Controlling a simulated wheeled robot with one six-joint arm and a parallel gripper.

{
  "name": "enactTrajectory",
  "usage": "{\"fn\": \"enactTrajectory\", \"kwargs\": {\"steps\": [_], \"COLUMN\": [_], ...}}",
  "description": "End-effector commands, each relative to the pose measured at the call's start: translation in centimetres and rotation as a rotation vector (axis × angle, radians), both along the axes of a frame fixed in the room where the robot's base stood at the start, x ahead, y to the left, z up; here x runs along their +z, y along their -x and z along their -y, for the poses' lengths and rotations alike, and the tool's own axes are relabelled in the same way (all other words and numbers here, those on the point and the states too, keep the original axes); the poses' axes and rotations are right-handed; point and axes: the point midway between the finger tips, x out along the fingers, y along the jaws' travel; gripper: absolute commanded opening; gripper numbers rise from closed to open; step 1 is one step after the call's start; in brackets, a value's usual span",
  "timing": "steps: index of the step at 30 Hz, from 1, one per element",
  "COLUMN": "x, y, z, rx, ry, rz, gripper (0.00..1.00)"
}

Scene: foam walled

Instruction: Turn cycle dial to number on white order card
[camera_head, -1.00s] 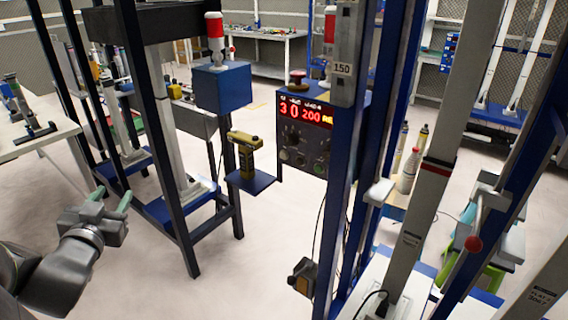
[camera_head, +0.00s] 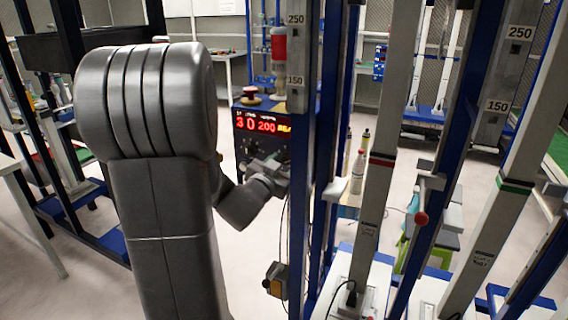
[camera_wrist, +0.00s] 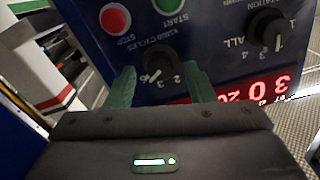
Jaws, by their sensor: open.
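The cycle dial (camera_wrist: 159,62) is a dark knob on the blue control box. In the wrist view it shows upside down, with "CYCLES" lettering and small numbers around it. My gripper (camera_wrist: 162,86) is open, its two green fingers on either side of the dial. I cannot tell whether either finger touches the knob. In the head view my gripper (camera_head: 277,172) is at the front of the control box (camera_head: 246,152) and hides its knobs. I cannot make out a white order card in either view.
A second knob marked "STATION" (camera_wrist: 269,28), a red stop button (camera_wrist: 115,18) and a green start button (camera_wrist: 168,5) are close by. A red display (camera_head: 262,124) lights the box front. A blue upright post (camera_head: 301,180) stands just right of my gripper.

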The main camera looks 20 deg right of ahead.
Motion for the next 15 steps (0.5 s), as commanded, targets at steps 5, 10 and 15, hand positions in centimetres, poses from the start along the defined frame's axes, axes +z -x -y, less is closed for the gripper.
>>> {"fn": "enactTrajectory", "kwargs": {"steps": [5,10,15], "x": [0.01,0.0,0.0], "y": [-0.54,-0.57,-0.55], "z": [0.63,0.65,0.63], "rx": [0.0,0.001,0.001], "ry": [-0.001,0.0,0.0], "rz": [0.001,0.0,0.0], "gripper": [0.49,0.49,0.28]}}
